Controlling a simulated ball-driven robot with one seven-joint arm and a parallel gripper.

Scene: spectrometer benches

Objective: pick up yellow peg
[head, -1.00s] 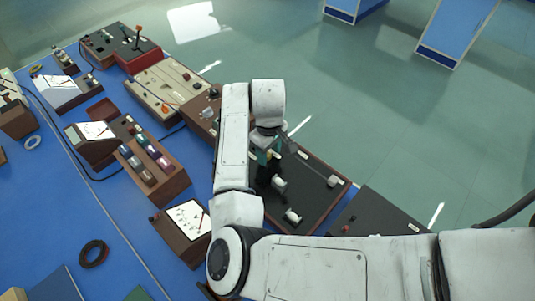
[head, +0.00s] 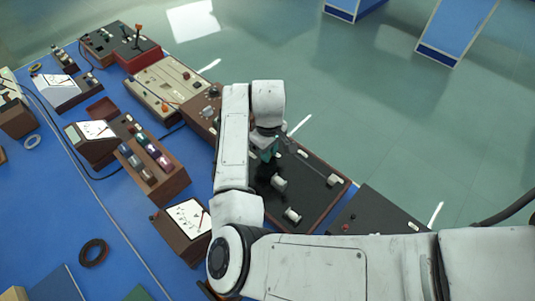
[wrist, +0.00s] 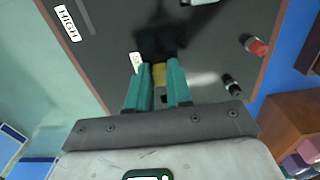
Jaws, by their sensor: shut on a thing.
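The yellow peg (wrist: 160,76) shows in the wrist view between the two teal fingers of my gripper (wrist: 160,70), which are shut on it. Beyond it is the dark face of a panel (wrist: 215,55) with a brown edge. I cannot tell whether the peg touches the panel. In the head view, my gripper (head: 266,154) hangs over the left part of this panel (head: 310,182), partly hidden by my arm. I cannot make out the peg there.
A meter box (head: 186,228) and a box with coloured knobs (head: 152,160) stand to the left on the blue bench.

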